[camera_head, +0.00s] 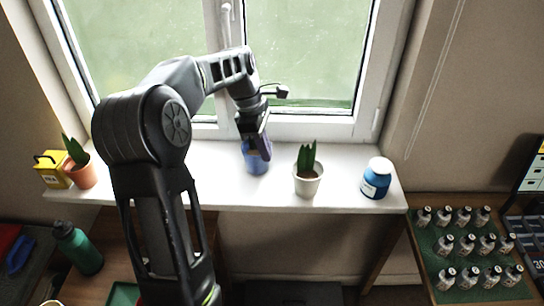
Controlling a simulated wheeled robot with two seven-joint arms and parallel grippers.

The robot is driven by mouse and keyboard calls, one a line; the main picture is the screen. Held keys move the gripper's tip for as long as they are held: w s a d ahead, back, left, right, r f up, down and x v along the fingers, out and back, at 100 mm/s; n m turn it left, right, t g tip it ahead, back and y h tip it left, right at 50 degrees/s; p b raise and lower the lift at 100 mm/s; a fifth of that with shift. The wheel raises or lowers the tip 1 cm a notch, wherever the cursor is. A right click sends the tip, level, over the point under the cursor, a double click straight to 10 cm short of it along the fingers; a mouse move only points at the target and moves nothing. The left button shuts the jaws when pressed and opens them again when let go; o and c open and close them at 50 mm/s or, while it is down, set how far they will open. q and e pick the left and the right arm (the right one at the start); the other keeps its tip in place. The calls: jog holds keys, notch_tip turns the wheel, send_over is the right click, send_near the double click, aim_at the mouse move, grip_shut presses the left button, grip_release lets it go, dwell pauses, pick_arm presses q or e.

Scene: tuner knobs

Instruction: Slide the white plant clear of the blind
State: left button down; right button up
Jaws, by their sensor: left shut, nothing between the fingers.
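The white plant (308,185), a white pot with upright green leaves, stands on the white windowsill (225,190) right of centre. My left gripper (265,152) points down over the sill to the left of the white pot, apart from it in the picture. Its fingers are shut and empty. They partly hide a blue pot (257,167) directly behind or below them; I cannot tell whether they touch it. The blind itself does not show; a thin pale cord (435,80) hangs on the wall right of the window. My right gripper is out of view.
A blue jar with a white lid (376,180) stands on the sill to the right of the white plant. A terracotta potted plant (81,174) and a yellow box (52,170) sit at the left end. Bare sill lies between white pot and jar.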

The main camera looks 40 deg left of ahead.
aim_at(295, 178)
pick_arm(q)
jog(key=x, duration=0.7)
jog(key=shift+d+f+p, duration=0.15)
jog(key=shift+f+p, duration=0.15)
jog(key=shift+p, duration=0.1)
jog(key=d, duration=0.1)
jog(key=w+d+f+p, duration=0.1)
jog(key=shift+w+d, duration=0.25)
jog(key=shift+d, duration=0.15)
jog(key=shift+w+d, duration=0.25)
jog(key=shift+d, duration=0.2)
jog(key=shift+w+d, duration=0.3)
jog(key=shift+d, duration=0.25)
jog(key=shift+w+d, duration=0.3)
jog(key=shift+d, duration=0.25)
jog(key=shift+s+a, duration=0.1)
jog(key=shift+a, duration=0.1)
